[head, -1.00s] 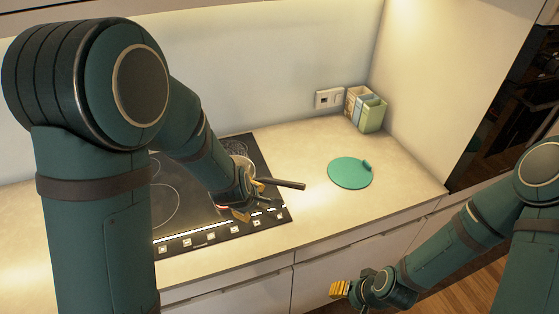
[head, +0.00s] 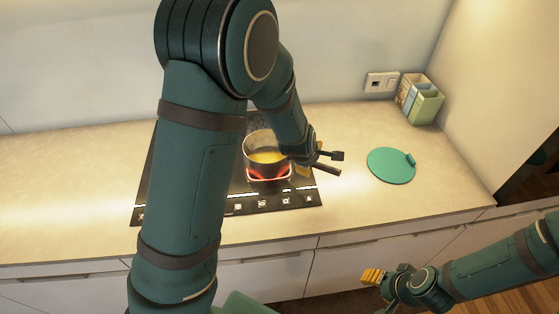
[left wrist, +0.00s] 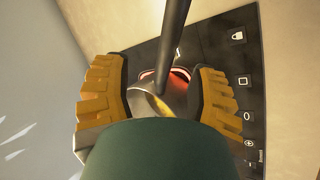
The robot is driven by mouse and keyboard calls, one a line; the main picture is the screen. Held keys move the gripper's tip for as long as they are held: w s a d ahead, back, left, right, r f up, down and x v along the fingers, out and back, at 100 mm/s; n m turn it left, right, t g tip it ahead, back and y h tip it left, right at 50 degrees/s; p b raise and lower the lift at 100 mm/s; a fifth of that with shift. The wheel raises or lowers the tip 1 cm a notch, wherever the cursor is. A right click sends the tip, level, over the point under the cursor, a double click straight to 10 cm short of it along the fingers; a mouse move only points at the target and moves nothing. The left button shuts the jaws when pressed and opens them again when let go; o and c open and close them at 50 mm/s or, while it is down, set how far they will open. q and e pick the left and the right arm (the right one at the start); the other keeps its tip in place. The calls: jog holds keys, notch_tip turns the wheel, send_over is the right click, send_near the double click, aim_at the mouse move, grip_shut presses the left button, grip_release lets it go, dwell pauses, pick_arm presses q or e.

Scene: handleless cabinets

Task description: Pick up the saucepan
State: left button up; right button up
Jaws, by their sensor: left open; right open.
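The saucepan (head: 262,141) is a grey metal pan with yellow contents. It stands upright on a red-glowing burner of the black hob (head: 270,201), partly hidden by my left arm. My left gripper (head: 311,163) is at the pan's right side, by its dark handle (head: 328,169). In the left wrist view, the handle (left wrist: 175,38) runs between the two open yellow fingers of my left gripper (left wrist: 156,78) to the pan. Contact with the handle cannot be made out. My right gripper (head: 374,276) is open and empty, low in front of the counter.
A round green lid-like disc (head: 391,166) lies on the counter right of the hob. A small green and white box holder (head: 420,103) stands in the back right corner, beside a wall socket (head: 381,82). The counter between hob and disc is clear.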

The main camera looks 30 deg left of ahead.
pick_arm(q)
jog(key=x, duration=0.5)
jog(key=shift+s+f, duration=0.3)
jog(key=shift+r, duration=0.1)
grip_shut()
